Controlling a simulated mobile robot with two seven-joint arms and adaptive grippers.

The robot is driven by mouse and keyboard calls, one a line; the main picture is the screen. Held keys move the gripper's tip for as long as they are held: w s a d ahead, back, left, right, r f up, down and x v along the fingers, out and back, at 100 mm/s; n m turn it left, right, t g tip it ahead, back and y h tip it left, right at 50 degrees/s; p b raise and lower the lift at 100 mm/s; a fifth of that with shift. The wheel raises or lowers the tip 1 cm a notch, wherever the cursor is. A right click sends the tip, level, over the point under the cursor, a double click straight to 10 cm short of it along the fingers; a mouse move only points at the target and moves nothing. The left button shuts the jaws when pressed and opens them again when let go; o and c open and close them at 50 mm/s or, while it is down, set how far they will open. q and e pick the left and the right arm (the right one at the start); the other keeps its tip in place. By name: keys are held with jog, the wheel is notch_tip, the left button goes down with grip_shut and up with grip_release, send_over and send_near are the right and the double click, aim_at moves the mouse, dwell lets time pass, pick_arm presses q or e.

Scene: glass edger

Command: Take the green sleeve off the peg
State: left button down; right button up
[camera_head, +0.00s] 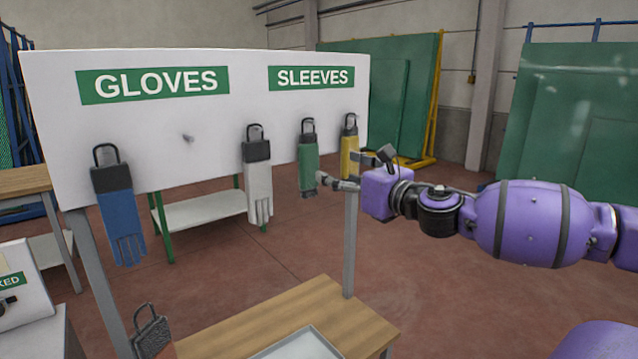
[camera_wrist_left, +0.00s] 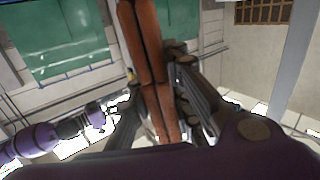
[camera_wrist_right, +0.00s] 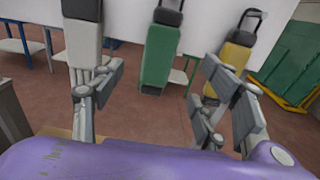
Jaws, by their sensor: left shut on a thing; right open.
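The green sleeve (camera_head: 308,168) hangs by its black loop from the white board under the SLEEVES sign. In the right wrist view the green sleeve (camera_wrist_right: 160,55) shows between the spread fingers, its lower end ahead of them. My right gripper (camera_head: 343,170) is open and empty, close to the sleeve's lower right in the head view. The peg itself is too small to make out. My left gripper (camera_wrist_left: 165,100) is shut on a long orange-brown item (camera_wrist_left: 143,45).
A yellow sleeve (camera_head: 349,158) hangs right of the green one, a white glove (camera_head: 258,190) left of it, a blue glove (camera_head: 121,225) farther left. A wooden table (camera_head: 240,335) with a tray (camera_head: 300,347) stands in front. Floor behind the board is mostly open.

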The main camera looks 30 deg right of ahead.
aim_at(312, 160)
pick_arm(q)
jog(key=shift+n, duration=0.3)
jog(key=f, duration=0.3)
jog(key=f+b, duration=0.1)
jog(key=f, duration=0.1)
jog(key=shift+w+a+f, duration=0.1)
jog(key=shift+w, duration=0.15)
pick_arm(e)
jog(key=w+b, duration=0.1)
jog(key=w, duration=0.2)
jog(key=w+f+b, duration=0.1)
jog(key=w+b, duration=0.1)
jog(key=w, duration=0.1)
jog(key=w+b, duration=0.2)
jog(key=w, duration=0.2)
jog(key=shift+a+f, duration=0.15)
jog(key=shift+a, duration=0.2)
jog(key=shift+w+r+b, duration=0.35)
jog(key=shift+w+b, duration=0.05)
jog(key=shift+b, duration=0.25)
pick_arm(q)
notch_tip(312, 160, down, 14)
jog(key=s+n+g+y, duration=0.1)
jog(key=s, duration=0.1)
jog(key=shift+s+r, duration=0.2)
jog(key=shift+s, duration=0.15)
pick_arm(e)
jog(key=shift+c, duration=0.5)
